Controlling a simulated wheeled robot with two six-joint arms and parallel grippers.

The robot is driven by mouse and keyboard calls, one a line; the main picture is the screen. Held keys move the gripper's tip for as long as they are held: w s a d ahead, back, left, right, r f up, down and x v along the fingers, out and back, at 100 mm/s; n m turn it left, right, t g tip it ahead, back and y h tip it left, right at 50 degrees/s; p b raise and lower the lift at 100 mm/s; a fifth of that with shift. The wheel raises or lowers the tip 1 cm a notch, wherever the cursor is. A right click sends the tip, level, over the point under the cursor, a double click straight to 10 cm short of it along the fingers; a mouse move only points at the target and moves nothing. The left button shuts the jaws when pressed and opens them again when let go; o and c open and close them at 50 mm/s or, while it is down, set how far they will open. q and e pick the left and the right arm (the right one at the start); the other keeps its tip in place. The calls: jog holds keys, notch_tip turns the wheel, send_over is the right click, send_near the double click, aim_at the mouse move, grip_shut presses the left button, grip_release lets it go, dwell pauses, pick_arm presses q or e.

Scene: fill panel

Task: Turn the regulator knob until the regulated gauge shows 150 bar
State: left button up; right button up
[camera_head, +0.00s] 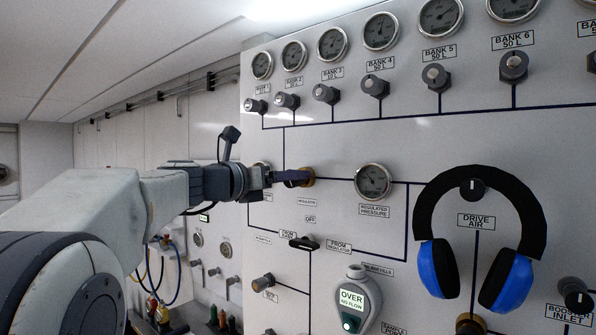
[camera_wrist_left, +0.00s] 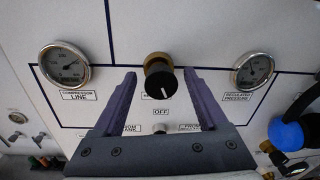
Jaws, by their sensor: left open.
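The regulator knob is a black knob with a white mark on a brass collar, on the grey panel. In the left wrist view the knob (camera_wrist_left: 160,80) sits between the two purple fingers of my open left gripper (camera_wrist_left: 159,75), with a gap on each side. In the head view the gripper (camera_head: 298,178) largely covers the knob and the brass collar (camera_head: 309,176) shows behind the fingertips. The regulated pressure gauge (camera_head: 373,182) is right of the knob. It also shows in the left wrist view (camera_wrist_left: 254,70); its reading is too small to tell. My right gripper is out of view.
Black-and-blue ear defenders (camera_head: 437,263) hang at right. A handheld meter (camera_head: 356,303) reading OVER is below the gauge. A selector handle (camera_head: 303,243) is below the knob. The compressor line gauge (camera_wrist_left: 64,65) is to its left. Bank valves (camera_head: 375,87) line the top.

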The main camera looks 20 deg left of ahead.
pick_arm(q)
jog(key=shift+w, duration=0.1)
jog(key=shift+d, duration=0.1)
grip_shut()
jog(key=shift+m+b, duration=0.75)
jog(key=shift+m, duration=0.35)
grip_release()
